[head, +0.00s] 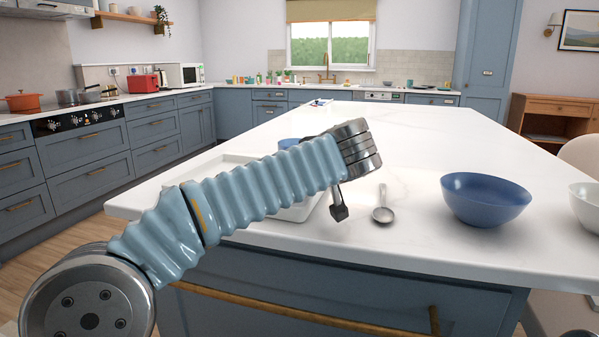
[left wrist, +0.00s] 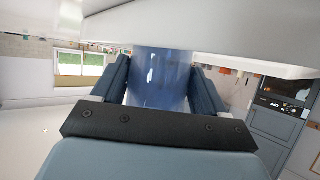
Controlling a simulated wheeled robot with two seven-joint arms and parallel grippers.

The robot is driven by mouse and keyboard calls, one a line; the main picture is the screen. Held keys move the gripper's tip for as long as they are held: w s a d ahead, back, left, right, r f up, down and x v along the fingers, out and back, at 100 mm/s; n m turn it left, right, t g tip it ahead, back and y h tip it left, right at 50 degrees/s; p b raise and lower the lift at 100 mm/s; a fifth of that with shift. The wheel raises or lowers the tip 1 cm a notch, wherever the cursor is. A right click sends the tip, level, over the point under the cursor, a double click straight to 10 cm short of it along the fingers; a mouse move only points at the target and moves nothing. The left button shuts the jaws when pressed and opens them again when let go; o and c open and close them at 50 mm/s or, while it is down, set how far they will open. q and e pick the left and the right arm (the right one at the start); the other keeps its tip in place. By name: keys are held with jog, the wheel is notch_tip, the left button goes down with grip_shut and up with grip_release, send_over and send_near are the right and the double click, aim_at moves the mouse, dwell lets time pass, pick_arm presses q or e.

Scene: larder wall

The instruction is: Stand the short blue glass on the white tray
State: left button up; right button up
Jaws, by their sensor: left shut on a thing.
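The short blue glass (left wrist: 160,85) is between the two fingers of my left gripper (left wrist: 160,68) in the left wrist view, and the gripper is shut on it. A pale surface spans the top of that view at the glass's far end; I cannot tell whether they touch. In the head view the white tray (head: 301,213) lies on the island behind my left forearm, which hides most of it. A small blue patch (head: 288,143) shows above the forearm, perhaps part of the glass. My left gripper is mostly hidden there. My right gripper is not in view.
On the white island (head: 420,135), a metal spoon (head: 383,212) lies right of the tray. A blue bowl (head: 485,200) stands farther right, with a white bowl (head: 587,207) at the picture's edge. The island's middle and far parts are largely clear.

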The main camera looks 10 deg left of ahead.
pick_arm(q)
jog(key=shift+f, duration=0.2)
jog(key=o, duration=1.5)
jog(key=shift+c, duration=0.2)
jog(key=shift+r, duration=0.3)
jog(key=v, duration=1.2)
jog(key=shift+f, duration=0.15)
jog(key=shift+d, duration=0.1)
